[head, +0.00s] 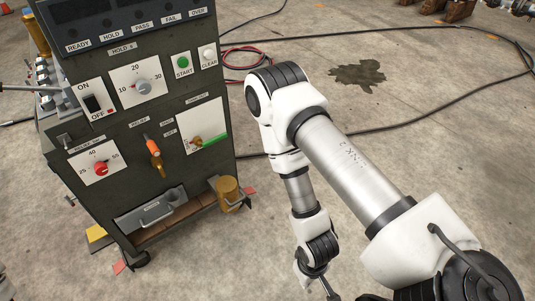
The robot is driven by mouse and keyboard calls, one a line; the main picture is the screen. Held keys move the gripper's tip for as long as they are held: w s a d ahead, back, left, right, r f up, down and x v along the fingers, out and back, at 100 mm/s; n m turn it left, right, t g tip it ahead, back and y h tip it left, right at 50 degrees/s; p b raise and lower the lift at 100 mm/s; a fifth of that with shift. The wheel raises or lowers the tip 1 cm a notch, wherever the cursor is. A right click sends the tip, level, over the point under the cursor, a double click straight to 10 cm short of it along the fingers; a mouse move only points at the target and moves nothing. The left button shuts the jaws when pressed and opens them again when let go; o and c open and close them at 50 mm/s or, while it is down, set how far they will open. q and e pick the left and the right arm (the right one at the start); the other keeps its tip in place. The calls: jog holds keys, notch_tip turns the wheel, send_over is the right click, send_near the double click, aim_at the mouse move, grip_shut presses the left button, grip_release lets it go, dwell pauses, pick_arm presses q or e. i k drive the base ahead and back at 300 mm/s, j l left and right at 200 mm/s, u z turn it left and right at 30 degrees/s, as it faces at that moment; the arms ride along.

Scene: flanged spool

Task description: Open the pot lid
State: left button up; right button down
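No pot with a lid can be clearly made out. The nearest likeness is a short brass-coloured cylinder (228,189) at the lower right corner of the dark test cabinet (180,110); I cannot tell whether its top is a lid. My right arm comes in from the right, bends at the elbow and hangs down. Its gripper (316,286) is at the bottom edge, partly cut off, right of and apart from the cabinet. Whether its fingers are open or shut does not show. My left gripper is not in view.
The cabinet front has a red knob (101,168), an orange-handled valve (153,147) and a green start button (183,61). A dark cable (440,113) and a red hose (237,66) lie on the concrete floor. A dark stain (358,74) marks the floor.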

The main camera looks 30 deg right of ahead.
aim_at(226, 186)
jog(key=z, duration=0.65)
jog(key=i+l+z, duration=0.3)
jog(key=i+l, duration=0.05)
jog(key=l, duration=0.05)
